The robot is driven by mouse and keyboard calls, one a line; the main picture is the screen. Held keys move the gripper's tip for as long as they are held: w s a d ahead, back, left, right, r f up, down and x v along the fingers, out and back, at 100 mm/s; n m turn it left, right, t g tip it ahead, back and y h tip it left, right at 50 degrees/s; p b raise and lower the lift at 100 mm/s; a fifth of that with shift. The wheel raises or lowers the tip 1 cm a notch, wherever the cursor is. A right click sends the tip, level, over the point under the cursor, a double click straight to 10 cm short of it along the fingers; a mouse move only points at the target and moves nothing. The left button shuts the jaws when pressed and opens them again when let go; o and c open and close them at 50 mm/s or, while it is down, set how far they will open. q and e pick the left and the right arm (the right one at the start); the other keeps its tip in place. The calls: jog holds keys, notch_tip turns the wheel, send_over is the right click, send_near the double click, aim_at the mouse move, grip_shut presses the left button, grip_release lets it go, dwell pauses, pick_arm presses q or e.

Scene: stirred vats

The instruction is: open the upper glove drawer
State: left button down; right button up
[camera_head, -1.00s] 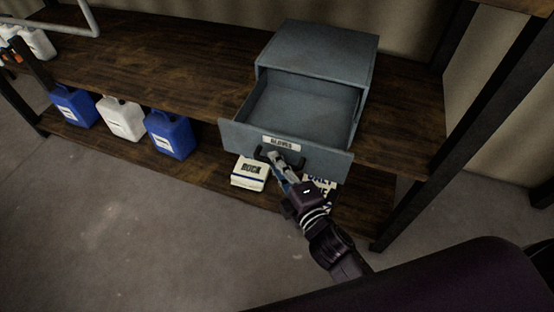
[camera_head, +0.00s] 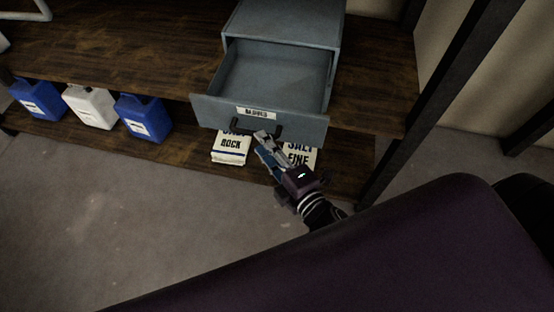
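The grey-blue cabinet (camera_head: 287,20) stands on the upper wooden shelf. Its glove drawer (camera_head: 212,108) is pulled well out, and its inside looks empty. A white label, hard to read now, sits on the drawer front above a dark handle (camera_head: 242,129). My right gripper (camera_head: 260,145) is just below and in front of the handle. Its fingers look spread apart with nothing between them; the upper finger overlaps the handle's right end in the picture, and I cannot tell whether they touch. My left gripper is not in view.
On the lower shelf stand a white ROCK package (camera_head: 230,148), a SALT FINE package (camera_head: 303,156) partly behind my gripper, two blue jugs (camera_head: 143,117) (camera_head: 37,98) and a white jug (camera_head: 90,105). A dark shelf post (camera_head: 440,105) rises at right. The floor (camera_head: 120,220) in front is clear.

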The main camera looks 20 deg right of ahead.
jog(key=f+v, duration=0.1)
jog(key=v, duration=0.5)
jog(key=shift+s+r, duration=0.3)
jog(key=shift+r, duration=0.2)
jog(key=s+d+f+m+g+h+b, duration=0.1)
jog(key=s+f+m+g, duration=0.15)
jog(key=f, duration=0.95)
jog(key=s+d+f+m+g+b, duration=0.1)
jog(key=s+f+m+g, duration=0.15)
jog(key=f, duration=0.85)
jog(key=s+d+f+m+g+h, duration=0.1)
jog(key=s+f+m+g, duration=0.15)
jog(key=f, duration=0.95)
jog(key=s+d+f+m+g+b, duration=0.1)
jog(key=s+d+f+m+g, duration=0.2)
jog(key=s+f, duration=0.8)
jog(key=s+d+f+m+g+h+b, duration=0.1)
jog(key=s+d+f+m+g, duration=0.2)
jog(key=s+f, duration=0.8)
jog(key=s+m+g, duration=0.1)
jog(key=m, duration=0.1)
jog(key=shift+s+d+m, duration=0.2)
jog(key=shift+m, duration=0.15)
